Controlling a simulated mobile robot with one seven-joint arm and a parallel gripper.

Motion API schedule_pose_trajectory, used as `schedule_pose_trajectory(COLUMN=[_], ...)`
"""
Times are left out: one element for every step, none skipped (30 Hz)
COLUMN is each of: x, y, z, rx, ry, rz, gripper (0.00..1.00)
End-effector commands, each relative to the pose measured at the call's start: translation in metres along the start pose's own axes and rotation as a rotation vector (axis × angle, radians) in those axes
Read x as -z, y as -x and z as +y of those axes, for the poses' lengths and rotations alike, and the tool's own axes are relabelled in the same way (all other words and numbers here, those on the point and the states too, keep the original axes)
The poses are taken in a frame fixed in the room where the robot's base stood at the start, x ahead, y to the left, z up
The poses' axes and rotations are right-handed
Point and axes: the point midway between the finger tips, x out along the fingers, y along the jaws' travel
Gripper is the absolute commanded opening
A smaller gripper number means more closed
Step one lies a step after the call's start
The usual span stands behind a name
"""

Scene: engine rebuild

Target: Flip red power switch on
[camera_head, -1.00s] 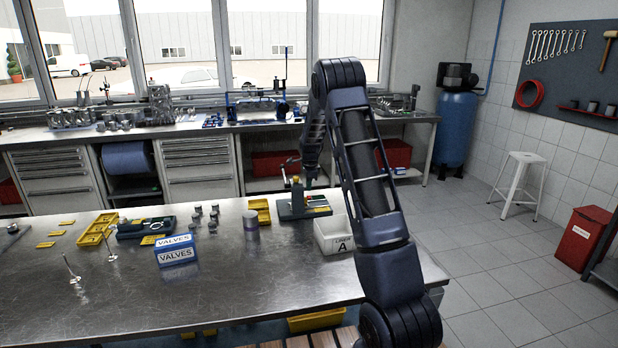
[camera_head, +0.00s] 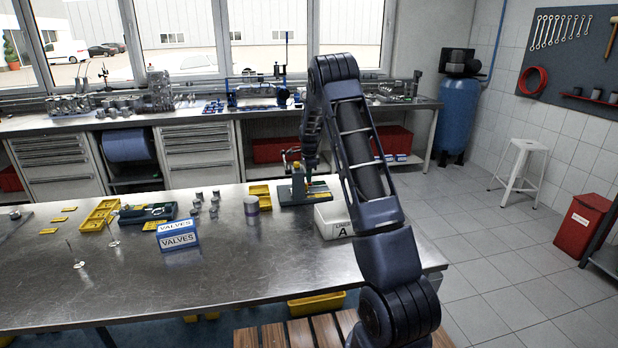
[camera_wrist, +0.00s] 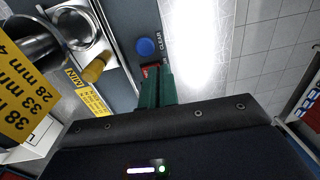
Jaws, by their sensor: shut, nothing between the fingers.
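The red power switch (camera_wrist: 150,71) shows in the wrist view on a dark panel, just beyond my fingertips and partly hidden by them. A round blue button (camera_wrist: 145,47) marked "CLEAR" sits above it in the picture. My gripper (camera_wrist: 154,82) has green fingers that are shut and empty, with tips at or very close to the switch; I cannot tell whether they touch it. In the head view the panel belongs to a dark green device (camera_head: 291,199) on the steel workbench. There my gripper (camera_head: 308,184) is small over the device, and the switch cannot be made out.
In the wrist view, metal cups (camera_wrist: 74,28), a yellow knob (camera_wrist: 96,67) and yellow measurement labels (camera_wrist: 22,88) lie left of the fingers.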

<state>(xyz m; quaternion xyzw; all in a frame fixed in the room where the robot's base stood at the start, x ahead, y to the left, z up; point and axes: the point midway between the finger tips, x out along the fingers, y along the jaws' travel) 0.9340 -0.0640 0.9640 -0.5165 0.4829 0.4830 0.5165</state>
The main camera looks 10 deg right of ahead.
Motion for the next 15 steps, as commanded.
schedule_pose_trajectory(x=[0.0003,0.0003,0.0003,0.0003,0.0002,0.0003,0.0002,0.0004,0.0004,0.0004,0.0003,0.0003,0.0003,0.0003,0.0002], y=[-0.0073,-0.0084,-0.0097,-0.01,-0.0105,-0.0111,-0.0118,-0.0119,-0.0123,-0.0126,-0.013,-0.0133,-0.0135,-0.0136,-0.0137], z=[0.0001,-0.0003,-0.0005,-0.0008,-0.0008,-0.0012,-0.0011,-0.0004,0.0003,0.0006,0.0008,0.001,0.0012,0.0015,0.002], rx=[-0.037,-0.055,-0.079,-0.095,-0.11,-0.128,-0.14,-0.141,-0.141,-0.141,-0.142,-0.142,-0.142,-0.142,-0.143], ry=[0.0,0.0,0.0,0.0,0.0,0.0,0.0,0.0,0.0,0.0,0.0,0.0,0.0,0.0,0.0], rz=[0.002,0.002,0.002,0.001,0.001,0.002,0.002,0.001,0.001,0.001,0.001,0.001,0.001,0.001,0.001], gripper=[0.0,0.0,0.0,0.0,0.0,0.0,0.0,0.0,0.0,0.0,0.0,0.0,0.0,0.0,0.0])
